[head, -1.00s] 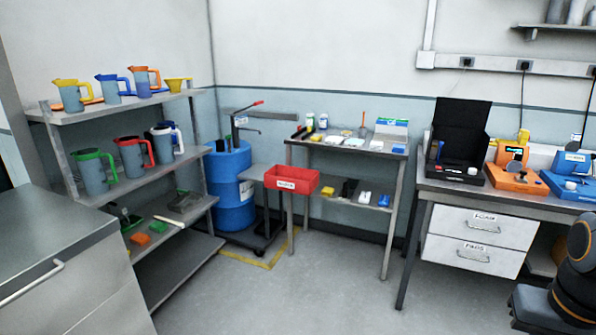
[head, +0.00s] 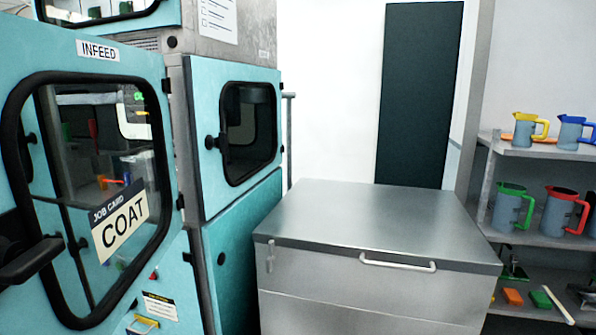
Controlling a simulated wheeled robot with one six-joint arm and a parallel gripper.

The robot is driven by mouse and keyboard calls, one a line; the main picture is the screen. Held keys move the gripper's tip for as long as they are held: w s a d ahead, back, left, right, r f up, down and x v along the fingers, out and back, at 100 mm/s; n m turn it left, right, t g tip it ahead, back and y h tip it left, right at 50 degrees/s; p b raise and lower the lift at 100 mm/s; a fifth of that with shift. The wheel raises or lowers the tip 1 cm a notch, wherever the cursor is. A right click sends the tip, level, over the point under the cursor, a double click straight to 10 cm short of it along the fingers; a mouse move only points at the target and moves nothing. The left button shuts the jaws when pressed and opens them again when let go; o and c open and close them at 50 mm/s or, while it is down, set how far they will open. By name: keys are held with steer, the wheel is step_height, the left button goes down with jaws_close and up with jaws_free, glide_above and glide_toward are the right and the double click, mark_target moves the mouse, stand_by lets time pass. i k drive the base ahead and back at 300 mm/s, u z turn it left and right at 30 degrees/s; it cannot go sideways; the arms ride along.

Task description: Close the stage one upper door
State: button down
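A teal machine fills the left side of the head view. Its near large panel, labelled INFEED (head: 98,50), has a black-framed window (head: 100,190) with a card reading "JOB CARD COAT" (head: 119,221). A black handle (head: 30,262) juts out at the left edge. To the right is a smaller teal upper door (head: 205,180) with a dark window and a black knob (head: 210,142); it looks flush with its frame. A teal lower panel (head: 240,270) is below it. No label reading "stage one" is legible, so I cannot tell which door is that one. My gripper is out of view.
A steel chest (head: 370,225) with a white handle (head: 397,263) stands right of the machine, close to it. Shelves (head: 545,152) with coloured jugs are at the right. A dark tall panel (head: 422,95) is on the back wall. Little floor shows.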

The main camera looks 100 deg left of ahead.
mark_target(82, 144)
steer(key=u, duration=4.2)
steer(key=i, duration=0.5)
steer(key=k, duration=1)
steer(key=z, duration=0.55)
steer(key=i, duration=0.6)
steer(key=u, duration=0.35)
